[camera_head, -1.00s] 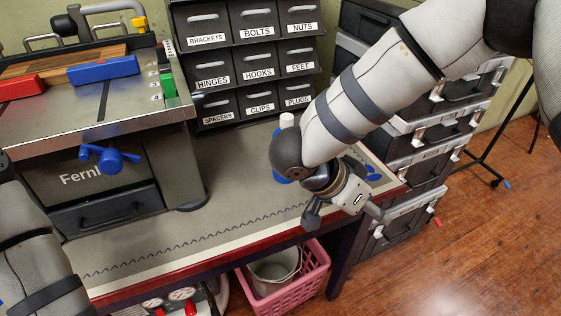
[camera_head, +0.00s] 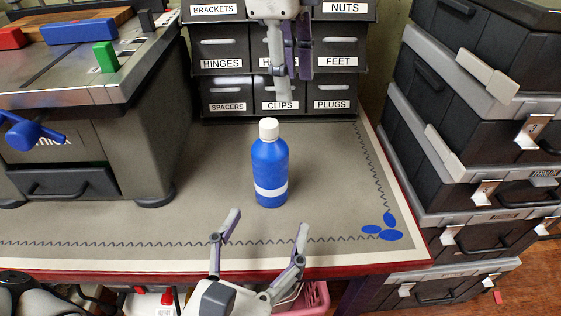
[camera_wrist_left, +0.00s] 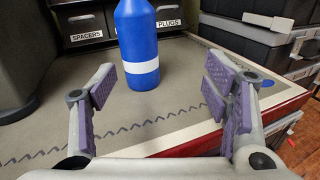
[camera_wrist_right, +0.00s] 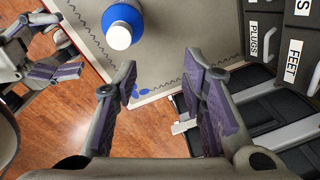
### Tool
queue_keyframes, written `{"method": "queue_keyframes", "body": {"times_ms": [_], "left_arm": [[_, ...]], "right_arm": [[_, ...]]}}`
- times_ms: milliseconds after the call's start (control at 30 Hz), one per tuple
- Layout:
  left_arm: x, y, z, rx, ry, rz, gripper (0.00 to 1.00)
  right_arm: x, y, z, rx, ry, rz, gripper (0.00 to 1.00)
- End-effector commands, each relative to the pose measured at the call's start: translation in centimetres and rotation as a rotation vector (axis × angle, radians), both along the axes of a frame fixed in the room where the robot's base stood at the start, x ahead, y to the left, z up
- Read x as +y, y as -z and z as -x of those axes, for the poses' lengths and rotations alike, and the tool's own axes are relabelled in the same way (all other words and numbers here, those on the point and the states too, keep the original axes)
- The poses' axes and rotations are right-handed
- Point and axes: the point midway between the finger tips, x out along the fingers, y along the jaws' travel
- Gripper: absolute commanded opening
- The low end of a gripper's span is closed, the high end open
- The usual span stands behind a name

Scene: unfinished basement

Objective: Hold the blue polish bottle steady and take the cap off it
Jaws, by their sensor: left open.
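The blue polish bottle (camera_head: 270,170) with a white band stands upright on the grey bench mat. Its white cap (camera_head: 268,129) sits on top and also shows from above in the right wrist view (camera_wrist_right: 118,36). My left gripper (camera_head: 267,224) is open and empty at the front edge of the bench, its fingers pointing toward the bottle. In the left wrist view the bottle (camera_wrist_left: 137,42) stands beyond and between the spread fingers, apart from them. My right gripper (camera_head: 292,85) is open and empty, high in front of the labelled drawers, above and apart from the bottle.
The drawer rack (camera_head: 226,77) stands behind the bottle. A large grey machine (camera_head: 120,135) fills the left of the bench. Stacked black cases (camera_head: 460,150) stand at the right. The mat (camera_head: 335,190) around the bottle is clear. A pink basket (camera_head: 316,300) is below the bench.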

Motion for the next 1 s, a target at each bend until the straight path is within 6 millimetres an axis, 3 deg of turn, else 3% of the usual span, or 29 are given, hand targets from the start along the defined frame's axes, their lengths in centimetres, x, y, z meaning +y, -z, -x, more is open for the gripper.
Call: {"method": "queue_keyframes", "body": {"times_ms": [33,133,267,500,700,1000], "left_arm": [[0.9,0.1,-0.3,0.002,-0.043,0.026,0.7],[1.9,-0.4,-0.9,-0.011,-0.091,0.054,0.7],[1.6,-0.7,-2.7,-0.017,-0.099,0.056,0.7],[0.1,-0.8,-8.4,-0.016,-0.095,0.055,0.7],[-0.9,-0.7,-11.6,-0.015,-0.092,0.053,0.7],[-1.2,-0.7,-12.5,-0.012,-0.09,0.054,0.7]], "right_arm": [[1.3,-0.7,1.1,0.039,0.0,-0.059,0.38],[2.7,-2.1,2.5,0.084,-0.002,-0.122,0.38],[2.9,-2.5,2.8,0.088,-0.004,-0.129,0.38],[2.9,-2.4,2.7,0.087,-0.006,-0.127,0.38],[2.9,-2.4,2.7,0.086,-0.005,-0.126,0.38],[2.8,-2.3,2.7,0.086,-0.007,-0.125,0.38]]}}
